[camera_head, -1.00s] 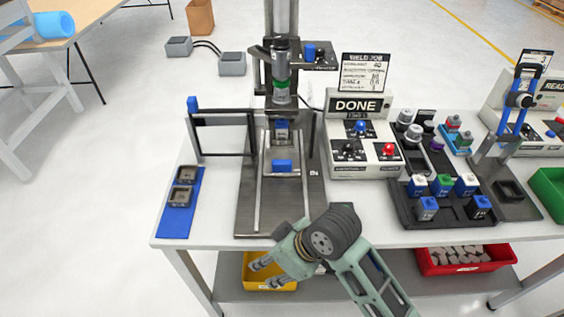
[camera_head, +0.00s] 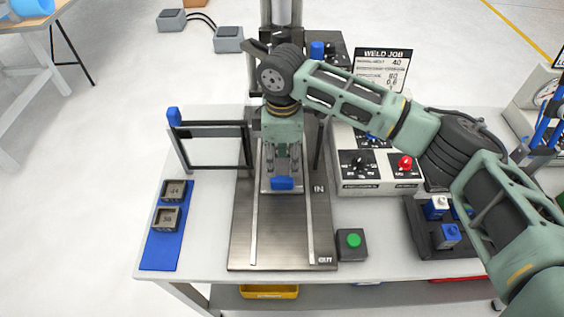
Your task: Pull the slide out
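The slide sits between two pale rails on the dark metal base plate (camera_head: 285,238), at the end marked IN, under the press column. Its blue handle (camera_head: 283,184) faces the front. My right gripper (camera_head: 283,172) points down just behind and above the handle, its two fingers apart with nothing visible between them. I cannot tell whether the fingers touch the handle. My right gripper and wrist hide most of the slide and whatever is on it. My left gripper is not in view.
A guard frame with a blue knob (camera_head: 173,116) stands left of the base. A blue mat (camera_head: 160,250) holds two dark square blocks. A green button box (camera_head: 351,243) sits at right front. The control box (camera_head: 378,176) is partly behind my arm. The rails' OUT end is clear.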

